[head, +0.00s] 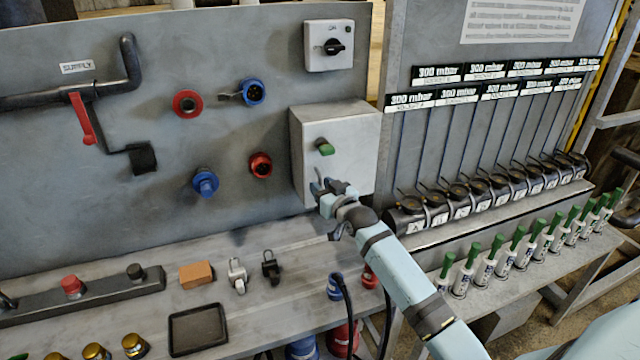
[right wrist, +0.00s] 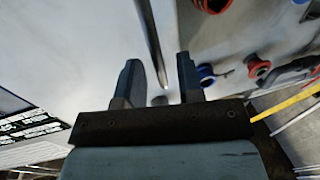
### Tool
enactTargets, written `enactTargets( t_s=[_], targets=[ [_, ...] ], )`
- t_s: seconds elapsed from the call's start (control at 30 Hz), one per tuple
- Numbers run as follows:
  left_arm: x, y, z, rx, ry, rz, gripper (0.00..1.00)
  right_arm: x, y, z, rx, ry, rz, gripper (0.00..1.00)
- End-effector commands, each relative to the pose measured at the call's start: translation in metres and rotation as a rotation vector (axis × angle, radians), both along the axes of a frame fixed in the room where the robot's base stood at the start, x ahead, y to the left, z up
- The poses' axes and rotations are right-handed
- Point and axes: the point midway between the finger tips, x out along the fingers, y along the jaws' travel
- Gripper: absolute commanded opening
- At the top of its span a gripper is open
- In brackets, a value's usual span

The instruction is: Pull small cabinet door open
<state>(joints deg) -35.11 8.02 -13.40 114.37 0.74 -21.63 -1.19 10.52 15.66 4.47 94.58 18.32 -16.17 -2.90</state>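The small cabinet (head: 352,135) is a light grey box on the upright panel, with a green latch knob (head: 325,147) on its front. My right gripper (head: 325,186) is at the lower left of the cabinet front, below the knob. In the right wrist view the fingers (right wrist: 158,66) are spread apart. My left gripper is not in view.
Blue and red sockets (head: 205,182) sit on the panel left of the cabinet. A row of black-capped fittings (head: 458,195) and green-handled valves (head: 468,265) stands at the right. An orange block (head: 196,274) and a black tray (head: 197,330) lie on the bench below.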

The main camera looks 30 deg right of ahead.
Motion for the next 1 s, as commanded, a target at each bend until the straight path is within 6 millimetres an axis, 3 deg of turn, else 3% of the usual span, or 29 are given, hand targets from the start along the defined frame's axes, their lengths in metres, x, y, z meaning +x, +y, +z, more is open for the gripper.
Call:
enactTargets(
  t_s=[0.13, 0.43, 0.6, 1.0],
  targets=[
    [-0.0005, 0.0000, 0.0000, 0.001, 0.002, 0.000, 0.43, 0.0108, -0.0003, 0.0004, 0.000, -0.001, 0.000, 0.34],
    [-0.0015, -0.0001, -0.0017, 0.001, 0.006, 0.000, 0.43, 0.0128, -0.0005, -0.0002, 0.000, 0.000, 0.000, 0.34],
    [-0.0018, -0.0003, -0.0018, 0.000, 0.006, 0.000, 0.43, 0.0126, -0.0005, -0.0001, 0.000, 0.000, 0.000, 0.00],
    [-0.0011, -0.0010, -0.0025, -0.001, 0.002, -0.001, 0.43, 0.0124, -0.0009, -0.0010, -0.003, 0.000, 0.015, 0.00]
  ],
)
